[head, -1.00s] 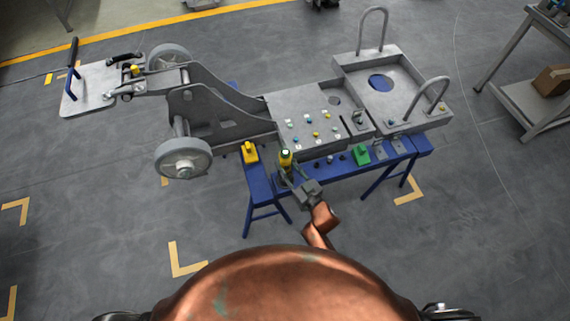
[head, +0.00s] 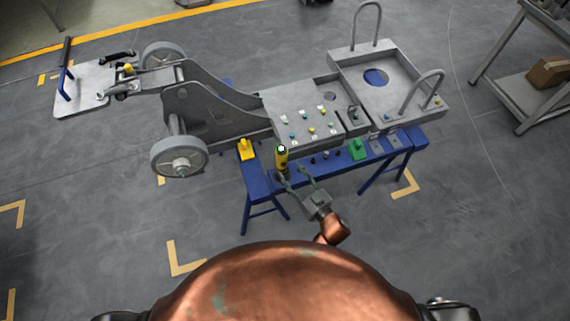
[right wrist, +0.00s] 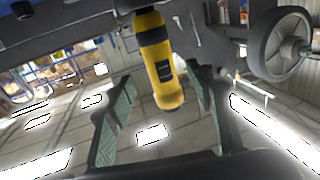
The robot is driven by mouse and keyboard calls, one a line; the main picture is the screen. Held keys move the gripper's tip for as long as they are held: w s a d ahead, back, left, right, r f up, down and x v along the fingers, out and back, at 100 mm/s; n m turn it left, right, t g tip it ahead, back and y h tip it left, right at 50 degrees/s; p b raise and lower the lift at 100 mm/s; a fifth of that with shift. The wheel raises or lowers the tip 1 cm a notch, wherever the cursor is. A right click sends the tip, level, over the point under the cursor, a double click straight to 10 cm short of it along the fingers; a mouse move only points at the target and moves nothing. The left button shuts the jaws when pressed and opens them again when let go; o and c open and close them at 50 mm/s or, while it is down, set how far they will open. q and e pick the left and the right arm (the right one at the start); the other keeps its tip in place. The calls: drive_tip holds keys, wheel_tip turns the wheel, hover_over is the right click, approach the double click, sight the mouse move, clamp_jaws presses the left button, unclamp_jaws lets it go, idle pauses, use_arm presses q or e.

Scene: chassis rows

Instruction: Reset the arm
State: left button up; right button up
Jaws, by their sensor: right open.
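My right gripper (head: 303,178) is open in front of the blue bench, its two fingers spread and pointing up and away from me. A yellow and black tool (head: 281,160) stands upright at the bench's front edge, just beyond the left fingertip. In the right wrist view the yellow tool (right wrist: 160,62) hangs between and beyond the two green-padded fingers (right wrist: 160,115), and I see no finger closed on it. The lower part of my right arm is hidden behind my copper-coloured body. My left gripper does not show.
The grey chassis (head: 215,118) with wheels rests on the blue bench (head: 330,170). A yellow block (head: 246,150) and a green block (head: 357,150) sit along the bench's front. A shelf cart with a cardboard box (head: 548,73) stands at the right. The floor in front is mostly clear.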

drive_tip(key=v, duration=0.5)
drive_tip(key=s+d+f+m+g+h, duration=0.15)
drive_tip(key=s+d+f, duration=0.3)
drive_tip(key=f, duration=0.75)
drive_tip(key=s+d+f+m+g+h, duration=0.15)
drive_tip(key=s+d+f+h, duration=0.35)
drive_tip(key=f, duration=0.6)
drive_tip(key=s+d+f+g+h, duration=0.1)
drive_tip(key=s+d+f+g, duration=0.2)
drive_tip(key=d+f, duration=0.65)
drive_tip(key=s+d+f+m+g+h, duration=0.1)
drive_tip(key=s+d+f+g, duration=0.15)
drive_tip(key=s+f, duration=0.6)
drive_tip(key=s+d+f+g+h, duration=0.1)
drive_tip(key=s+d+f+g, duration=0.15)
drive_tip(key=s+f, duration=0.6)
drive_tip(key=s+d+f+g, duration=0.1)
drive_tip(key=s, duration=0.9)
drive_tip(key=s+d+f+m+g, duration=0.1)
drive_tip(key=s+d+f+g, duration=0.1)
drive_tip(key=s, duration=0.8)
drive_tip(key=shift+s+f, duration=0.3)
drive_tip(key=shift+s, duration=0.05)
drive_tip(key=shift+d+h, duration=0.15)
drive_tip(key=shift+h, duration=0.1)
